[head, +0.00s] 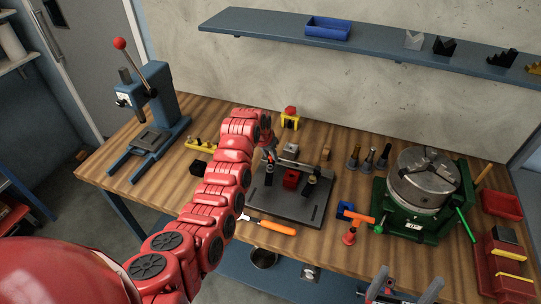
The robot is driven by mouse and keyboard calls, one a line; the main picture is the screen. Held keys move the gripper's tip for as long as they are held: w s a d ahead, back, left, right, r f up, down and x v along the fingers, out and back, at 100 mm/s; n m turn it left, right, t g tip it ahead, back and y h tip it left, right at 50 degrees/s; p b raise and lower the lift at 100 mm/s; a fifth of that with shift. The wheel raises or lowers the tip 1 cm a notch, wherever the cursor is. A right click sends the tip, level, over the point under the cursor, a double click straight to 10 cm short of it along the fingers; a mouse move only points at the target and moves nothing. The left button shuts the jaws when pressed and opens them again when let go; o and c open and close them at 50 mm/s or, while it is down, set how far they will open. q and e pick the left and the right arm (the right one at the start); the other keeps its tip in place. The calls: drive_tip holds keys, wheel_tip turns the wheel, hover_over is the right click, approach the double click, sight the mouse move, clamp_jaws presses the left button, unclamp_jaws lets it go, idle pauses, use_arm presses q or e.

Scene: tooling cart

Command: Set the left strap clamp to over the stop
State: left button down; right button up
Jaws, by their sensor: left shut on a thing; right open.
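A dark grey fixture plate (289,210) lies on the bench with a red block (291,179) near its middle. My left gripper (270,157) reaches down over the plate's left side and is shut on what appears to be the left strap clamp (269,169). The gripper hides much of this clamp, and its exact angle and the stop cannot be made out. Another dark clamp (311,186) with a yellowish part stands right of the red block. A grey bar (300,165) crosses behind the block. My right gripper (396,291) is open and empty at the bottom edge, in front of the bench.
A blue press (156,120) stands at the left. A green-based chuck (424,180) stands right of the plate, with several dark tool holders (369,158) between. An orange-handled tool (270,226) lies before the plate. Red bins (501,205) sit at the right.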

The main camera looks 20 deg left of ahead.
use_arm(q)
drive_tip(key=n+y+b, duration=0.1)
drive_tip(key=n+b, duration=0.2)
drive_tip(key=b, duration=0.1)
drive_tip(key=s+a+n+y+b, duration=0.1)
drive_tip(key=n+b, duration=0.2)
drive_tip(key=b, duration=0.2)
drive_tip(key=s+a+n+g+y+b, duration=0.1)
drive_tip(key=n+b, duration=0.3)
drive_tip(key=shift+f+y+b, duration=0.25)
drive_tip(key=shift+y+b, duration=0.05)
drive_tip(key=shift+y, duration=0.1)
drive_tip(key=n, duration=0.1)
drive_tip(key=n+b, duration=0.1)
drive_tip(key=shift+s+a+r+n+g, duration=0.1)
drive_tip(key=shift+s+r+n+g, duration=0.1)
drive_tip(key=shift+s+n+g, duration=0.15)
drive_tip(key=shift+s+n+g+y+b, duration=0.4)
drive_tip(key=shift+n+g+y+b, duration=0.15)
drive_tip(key=shift+n, duration=0.7)
drive_tip(key=c, duration=0.7)
unclamp_jaws()
drive_tip(key=shift+r, duration=0.1)
